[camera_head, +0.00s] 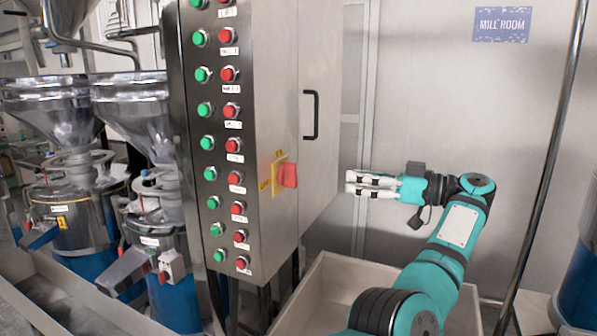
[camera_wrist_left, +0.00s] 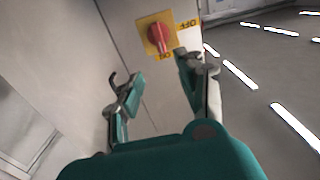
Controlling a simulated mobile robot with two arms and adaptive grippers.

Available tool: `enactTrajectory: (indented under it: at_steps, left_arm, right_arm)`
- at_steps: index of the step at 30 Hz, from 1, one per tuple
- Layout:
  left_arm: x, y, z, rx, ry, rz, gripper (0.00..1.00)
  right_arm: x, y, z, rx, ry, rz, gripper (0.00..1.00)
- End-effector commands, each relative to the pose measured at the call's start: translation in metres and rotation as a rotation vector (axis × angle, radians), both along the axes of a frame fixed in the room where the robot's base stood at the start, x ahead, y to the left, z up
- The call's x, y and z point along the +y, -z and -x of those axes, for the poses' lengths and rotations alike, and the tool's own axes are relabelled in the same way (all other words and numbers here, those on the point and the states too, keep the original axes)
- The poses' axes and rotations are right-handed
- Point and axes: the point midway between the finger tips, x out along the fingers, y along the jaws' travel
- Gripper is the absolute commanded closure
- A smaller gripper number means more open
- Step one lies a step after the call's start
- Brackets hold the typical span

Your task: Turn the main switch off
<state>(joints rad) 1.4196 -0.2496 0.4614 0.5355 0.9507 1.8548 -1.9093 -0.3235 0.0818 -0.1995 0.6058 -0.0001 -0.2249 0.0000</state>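The main switch is a red rotary knob (camera_head: 287,175) on a yellow plate, on the side face of the steel control cabinet (camera_head: 276,80). In the left wrist view the knob (camera_wrist_left: 158,35) is ahead, beyond the fingers; its handle looks roughly in line with the ON label below it, with OFF to the upper right. My left gripper (camera_head: 352,183) is right of the switch in the head view, pointing at the cabinet, apart from it. In the left wrist view its fingers (camera_wrist_left: 158,88) are spread and empty. My right gripper is not in view.
Green and red push buttons (camera_head: 228,73) line the cabinet front. A black door handle (camera_head: 311,115) sticks out above and right of the switch. A beige bin (camera_head: 335,268) is below. Steel grinders (camera_head: 140,110) stand left; a metal pole (camera_head: 546,165) stands right.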

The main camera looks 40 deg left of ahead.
Motion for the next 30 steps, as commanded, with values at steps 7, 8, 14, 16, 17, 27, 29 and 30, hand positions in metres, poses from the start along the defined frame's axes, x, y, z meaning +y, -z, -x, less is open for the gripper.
enactTrajectory:
  at_steps: [7,8,14,16,17,27,29,30]
  left_arm:
    - [0.046,-0.002,0.015,-0.001,-0.005,0.000,0.62]
    - [0.053,-0.002,0.017,-0.002,-0.004,-0.002,0.62]
    - [0.093,-0.003,0.030,-0.001,-0.003,-0.003,0.62]
    - [0.106,-0.003,0.034,0.000,-0.004,-0.002,0.62]
    - [0.110,-0.003,0.035,0.000,-0.002,-0.002,0.62]
    - [0.137,-0.001,0.043,-0.001,0.000,-0.001,0.62]
    - [0.138,-0.001,0.043,-0.001,0.001,-0.001,0.62]
    - [0.138,-0.001,0.043,-0.001,0.001,-0.001,0.62]
  right_arm:
    - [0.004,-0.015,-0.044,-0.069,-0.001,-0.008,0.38]
    - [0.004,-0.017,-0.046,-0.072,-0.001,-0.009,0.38]
    - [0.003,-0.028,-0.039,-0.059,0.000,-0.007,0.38]
    - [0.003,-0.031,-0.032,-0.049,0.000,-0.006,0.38]
    - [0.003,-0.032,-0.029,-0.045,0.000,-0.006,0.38]
    - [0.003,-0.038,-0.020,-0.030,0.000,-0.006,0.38]
    - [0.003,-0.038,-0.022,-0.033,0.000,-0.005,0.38]
    - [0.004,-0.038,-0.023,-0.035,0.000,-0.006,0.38]
